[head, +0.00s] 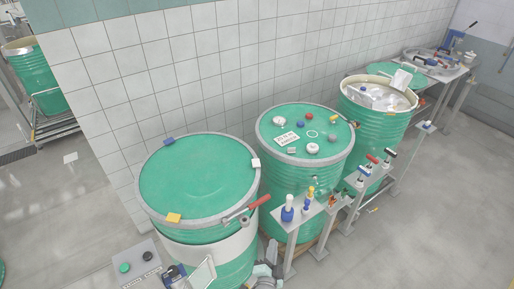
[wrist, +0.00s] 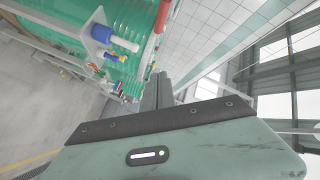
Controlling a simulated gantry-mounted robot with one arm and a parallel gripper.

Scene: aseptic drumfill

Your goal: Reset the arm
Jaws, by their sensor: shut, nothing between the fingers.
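My gripper (wrist: 157,92) shows in the wrist view as dark fingers, shut and empty, beyond a black strip and a grey-green housing. It touches nothing that I can see. A green drum side, a bracket with a blue-and-white bottle (wrist: 112,38) and a red handle (wrist: 162,15) show past it. In the head view I cannot make out the fingers; grey-green parts at the bottom edge may be my arm. The nearest closed drum (head: 195,178) has a grey clamp ring and a red-handled lever (head: 247,208) at its front right.
A second closed drum (head: 300,160) carries small caps and a label. An open drum (head: 375,103) with a clear liner stands behind it. Small stands with bottles (head: 288,208) line the drums' front. A tiled wall (head: 190,65) runs behind; the floor at right (head: 440,210) is clear.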

